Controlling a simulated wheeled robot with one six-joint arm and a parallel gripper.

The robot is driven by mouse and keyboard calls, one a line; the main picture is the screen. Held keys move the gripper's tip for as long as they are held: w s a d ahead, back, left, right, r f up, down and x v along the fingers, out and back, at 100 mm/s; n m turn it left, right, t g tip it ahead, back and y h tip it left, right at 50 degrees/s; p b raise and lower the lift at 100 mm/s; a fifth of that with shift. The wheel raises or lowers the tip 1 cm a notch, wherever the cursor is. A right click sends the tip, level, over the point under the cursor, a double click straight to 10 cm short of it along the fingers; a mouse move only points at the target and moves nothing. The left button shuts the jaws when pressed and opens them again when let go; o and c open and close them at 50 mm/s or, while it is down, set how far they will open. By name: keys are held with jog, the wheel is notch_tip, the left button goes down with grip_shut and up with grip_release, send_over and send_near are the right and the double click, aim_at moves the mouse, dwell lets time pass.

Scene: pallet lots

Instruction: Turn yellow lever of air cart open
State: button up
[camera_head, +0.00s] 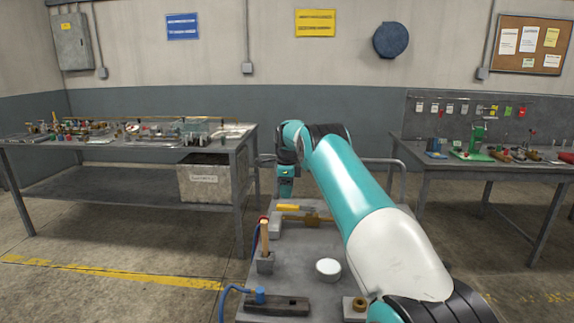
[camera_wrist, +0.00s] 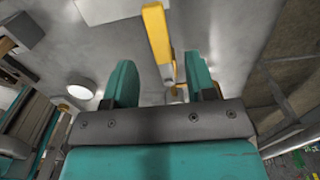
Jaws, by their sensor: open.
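The air cart's grey top (camera_head: 300,250) stands in the middle of the head view. The yellow lever (camera_head: 295,207) lies near its far end, beside a brass-coloured valve body (camera_head: 310,219). My gripper (camera_head: 285,194) points down just above and slightly left of the lever, with its jaws open and empty. In the wrist view the yellow lever (camera_wrist: 158,35) runs lengthwise from the top edge down into the gap between my two teal fingers (camera_wrist: 164,76). I cannot tell whether it sits at fingertip depth. The lever's pivot is partly hidden there.
A wooden upright handle (camera_head: 264,240), a blue-knobbed dark block (camera_head: 278,306), a white round cap (camera_head: 328,268) and a small ring block (camera_head: 355,306) stand on the cart. A cluttered bench (camera_head: 100,149) is at left, another bench (camera_head: 470,170) at right. Floor shows between them.

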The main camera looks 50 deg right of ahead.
aim_at(286, 205)
notch_tip(286, 205, up, 12)
jog(key=p, duration=0.1)
jog(key=shift+f+p, duration=0.2)
jog(key=shift+p, duration=0.1)
jog(key=w+a+r+n, duration=0.1)
jog(key=a+r+n, duration=0.25)
jog(key=a, duration=0.35)
jog(key=a+r+n, duration=0.2)
jog(key=a+n, duration=0.3)
jog(key=a, duration=0.2)
jog(key=s+a+r+n, duration=0.1)
jog(key=s+a+n, duration=0.25)
jog(key=a, duration=0.35)
jog(key=s+a+r+n+t+y, duration=0.1)
jog(key=s+a+r+n, duration=0.15)
jog(key=a+n, duration=0.35)
jog(key=s+a+n, duration=0.3)
jog(key=s+a, duration=0.1)
jog(key=a, duration=0.4)
jog(key=s+a+f+n+y, duration=0.1)
jog(key=s+a+n, duration=0.3)
jog(key=s, duration=0.5)
jog(key=s+a+f+n+y, duration=0.1)
jog(key=s+a+f+n, duration=0.1)
jog(key=s+a+n, duration=0.3)
jog(key=s+a+f+n+g+y, duration=0.1)
jog(key=s+a+n, duration=0.4)
jog(key=s, duration=0.9)
jog(key=shift+f, duration=0.25)
